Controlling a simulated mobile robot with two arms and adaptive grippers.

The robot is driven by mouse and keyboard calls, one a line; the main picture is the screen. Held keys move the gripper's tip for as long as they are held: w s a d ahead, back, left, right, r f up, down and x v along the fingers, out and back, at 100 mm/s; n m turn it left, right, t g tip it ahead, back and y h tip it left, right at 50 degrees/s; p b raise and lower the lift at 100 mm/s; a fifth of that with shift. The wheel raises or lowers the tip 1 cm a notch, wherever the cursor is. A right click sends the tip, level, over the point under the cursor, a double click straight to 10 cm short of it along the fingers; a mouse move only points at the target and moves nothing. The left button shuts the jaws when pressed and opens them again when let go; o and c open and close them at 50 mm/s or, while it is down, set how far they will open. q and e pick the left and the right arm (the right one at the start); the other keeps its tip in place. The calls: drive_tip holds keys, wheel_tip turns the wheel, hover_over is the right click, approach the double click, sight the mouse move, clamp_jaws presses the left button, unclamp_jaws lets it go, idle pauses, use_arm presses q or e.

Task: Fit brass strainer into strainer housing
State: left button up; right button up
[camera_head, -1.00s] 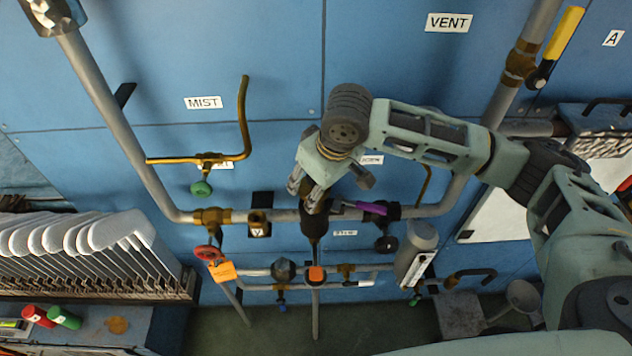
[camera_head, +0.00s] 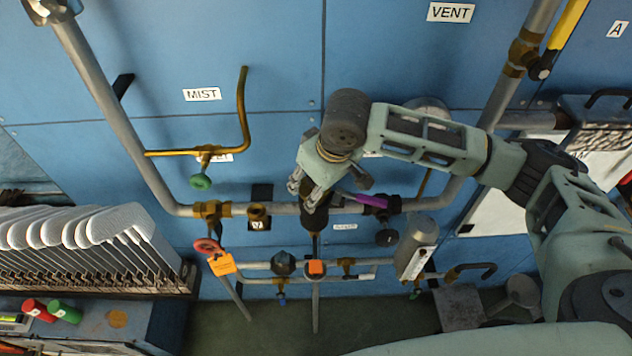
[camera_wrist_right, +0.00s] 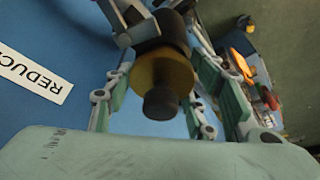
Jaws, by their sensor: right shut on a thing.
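My right gripper (camera_head: 308,197) reaches down to the pipe in the middle of the panel, at the mouth of the dark strainer housing (camera_head: 315,217). In the right wrist view its fingers (camera_wrist_right: 165,100) stand on both sides of the brass strainer (camera_wrist_right: 150,72), a brass round with a dark knob (camera_wrist_right: 160,103) facing the camera. The gripper is shut on it. The dark cylindrical body of the housing (camera_wrist_right: 168,30) lies right behind the brass in line with it. How deep the strainer sits is hidden. My left gripper is in neither view.
A purple-handled valve (camera_head: 365,201) sits close right of the gripper. A red handwheel with an orange tag (camera_head: 221,264) hangs to the left. A grey cylinder (camera_head: 416,250) stands lower right. A rack of white sock boards (camera_head: 85,225) fills the left.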

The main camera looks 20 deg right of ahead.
drive_tip(key=shift+f, duration=0.65)
drive_tip(key=o, duration=1.6)
drive_tip(key=shift+o, duration=0.2)
drive_tip(key=v, duration=1.2)
